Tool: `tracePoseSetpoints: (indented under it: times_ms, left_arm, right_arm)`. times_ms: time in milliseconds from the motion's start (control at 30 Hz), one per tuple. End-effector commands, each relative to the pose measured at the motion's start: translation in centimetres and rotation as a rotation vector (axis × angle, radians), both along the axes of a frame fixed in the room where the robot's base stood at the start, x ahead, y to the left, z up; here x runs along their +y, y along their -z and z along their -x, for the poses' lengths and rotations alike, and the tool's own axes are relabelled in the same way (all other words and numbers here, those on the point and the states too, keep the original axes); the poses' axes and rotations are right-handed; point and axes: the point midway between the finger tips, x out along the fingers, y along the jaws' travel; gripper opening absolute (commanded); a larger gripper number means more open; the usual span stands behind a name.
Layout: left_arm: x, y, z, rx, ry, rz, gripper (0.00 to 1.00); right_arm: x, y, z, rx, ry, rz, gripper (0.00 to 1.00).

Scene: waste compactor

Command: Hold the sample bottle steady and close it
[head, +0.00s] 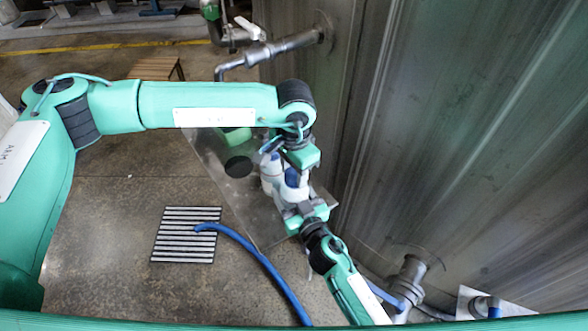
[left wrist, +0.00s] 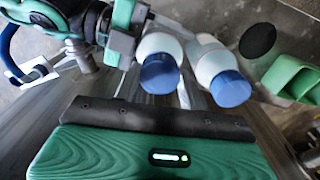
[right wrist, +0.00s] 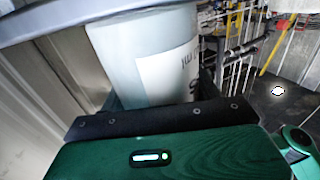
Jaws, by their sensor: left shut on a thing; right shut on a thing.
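The sample bottle (head: 290,192) is white with a blue cap (left wrist: 160,75). It stands at the small metal table, and its label shows in the right wrist view (right wrist: 160,65). My right gripper (head: 300,207) is shut around the bottle's body from the side. My left gripper (head: 303,172) points down from above and is shut on the blue cap at the bottle's top. In the left wrist view the cap lies over the bottle's mouth; I cannot tell how tightly it sits. The left fingertips are partly hidden in the head view.
A second white bottle (head: 267,172) with a blue cap (left wrist: 230,88) stands close beside. A black disc (head: 238,166) and a green box (head: 236,135) are on the metal table (head: 212,150). A steel wall (head: 450,150) rises at right. A blue hose (head: 262,258) crosses the floor.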

Motion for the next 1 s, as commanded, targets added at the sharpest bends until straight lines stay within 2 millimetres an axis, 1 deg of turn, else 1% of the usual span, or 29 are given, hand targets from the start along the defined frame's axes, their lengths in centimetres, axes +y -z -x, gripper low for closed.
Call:
tracePoseSetpoints:
  times_ms: [100, 233, 367, 600, 633, 700, 733, 1000]
  left_arm:
    - [0.06, -0.06, -0.14, -0.003, 0.159, -0.001, 0.21]
    - [0.06, -0.06, -0.16, -0.003, 0.271, -0.001, 0.21]
    - [0.06, -0.06, -0.17, -0.003, 0.311, -0.001, 0.21]
    - [0.06, -0.05, -0.17, -0.003, 0.311, -0.001, 0.21]
    - [0.05, -0.05, -0.18, -0.003, 0.311, -0.001, 0.45]
    - [0.06, -0.05, -0.17, -0.003, 0.310, -0.001, 0.59]
    - [0.05, -0.05, -0.15, -0.002, 0.310, 0.000, 0.63]
    - [0.03, -0.06, -0.10, -0.001, 0.310, 0.001, 0.63]
  right_arm:
    - [-0.02, 0.00, 0.02, 0.000, 0.000, 0.000, 0.00]
    - [-0.02, 0.00, 0.02, 0.000, 0.000, 0.000, 0.00]
    - [-0.01, 0.01, 0.03, 0.000, 0.000, 0.000, 0.00]
    - [-0.01, 0.01, 0.03, 0.000, 0.000, 0.000, 0.00]
    - [-0.01, 0.01, 0.03, 0.000, 0.000, 0.000, 0.00]
    - [-0.01, 0.02, 0.03, 0.000, 0.000, 0.000, 0.00]
    - [-0.01, 0.01, 0.03, 0.000, 0.000, 0.000, 0.00]
    - [0.00, 0.01, 0.02, 0.000, 0.000, 0.000, 0.00]
